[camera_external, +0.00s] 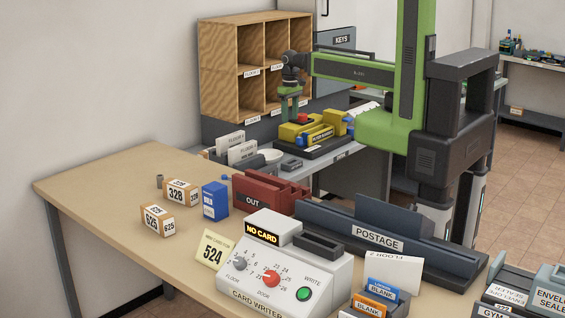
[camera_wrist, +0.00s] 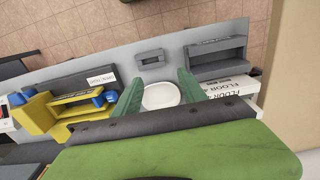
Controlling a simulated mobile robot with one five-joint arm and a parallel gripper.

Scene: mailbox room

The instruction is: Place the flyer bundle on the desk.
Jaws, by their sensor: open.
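I cannot make out a flyer bundle for certain. The tan desk (camera_external: 110,185) fills the front left of the external view.
On the desk stand labelled boxes (camera_external: 181,192), a blue box (camera_external: 215,199), a red OUT tray (camera_external: 258,191), a card writer (camera_external: 278,270) and a POSTAGE unit (camera_external: 380,238). Wooden pigeonholes (camera_external: 220,75) stand behind my gripper. The desk's left part is clear.

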